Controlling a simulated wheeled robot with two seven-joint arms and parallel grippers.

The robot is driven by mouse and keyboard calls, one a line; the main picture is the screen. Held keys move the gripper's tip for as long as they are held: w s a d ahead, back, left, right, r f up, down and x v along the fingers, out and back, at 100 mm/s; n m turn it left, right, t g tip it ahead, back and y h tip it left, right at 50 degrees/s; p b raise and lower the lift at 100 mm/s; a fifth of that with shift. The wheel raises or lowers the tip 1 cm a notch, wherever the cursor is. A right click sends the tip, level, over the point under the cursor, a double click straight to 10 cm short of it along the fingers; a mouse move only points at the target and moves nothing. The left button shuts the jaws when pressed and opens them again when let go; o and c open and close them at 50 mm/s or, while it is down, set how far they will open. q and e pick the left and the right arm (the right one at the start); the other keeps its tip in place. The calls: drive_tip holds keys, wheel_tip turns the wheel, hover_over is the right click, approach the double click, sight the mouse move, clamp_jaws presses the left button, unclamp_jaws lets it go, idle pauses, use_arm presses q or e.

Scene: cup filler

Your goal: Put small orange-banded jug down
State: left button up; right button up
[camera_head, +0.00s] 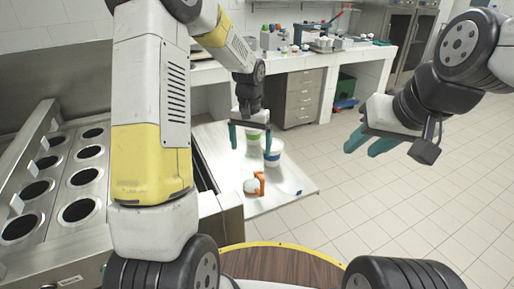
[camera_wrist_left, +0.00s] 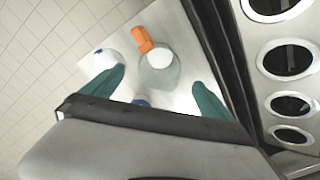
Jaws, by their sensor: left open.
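The small orange-banded jug (camera_head: 260,183) is on the white surface in the head view, its orange part beside a round white part. It also shows in the left wrist view, with its orange part (camera_wrist_left: 143,40) beyond the fingertips. I cannot tell whether it is upright or tilted. My left gripper (camera_head: 250,137) is open above the surface, behind the jug in the head view; its teal fingers spread wide in the left wrist view (camera_wrist_left: 156,95). It appears apart from the jug. My right gripper (camera_head: 372,143) is open and empty over the floor.
A green-banded container (camera_head: 252,150) and a blue-banded container (camera_head: 272,158) stand close below my left gripper. The white surface (camera_head: 285,180) has bare room near its right edge. A metal unit with several round holes (camera_head: 83,210) is at the left.

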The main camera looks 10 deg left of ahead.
use_arm(q)
drive_tip(key=shift+r, duration=0.85)
drive_tip(key=s+a+r+t, duration=0.2)
drive_tip(key=s+r+t, duration=0.1)
drive_tip(key=s+r, duration=0.9)
drive_tip(key=s+r+n+t+h, duration=0.1)
drive_tip(key=s+r, duration=0.4)
drive_tip(key=s, duration=0.7)
drive_tip(key=shift+s+a+r+n+t+h, duration=0.15)
drive_tip(key=shift+s+n+t+h, duration=0.35)
drive_tip(key=shift+t, duration=0.6)
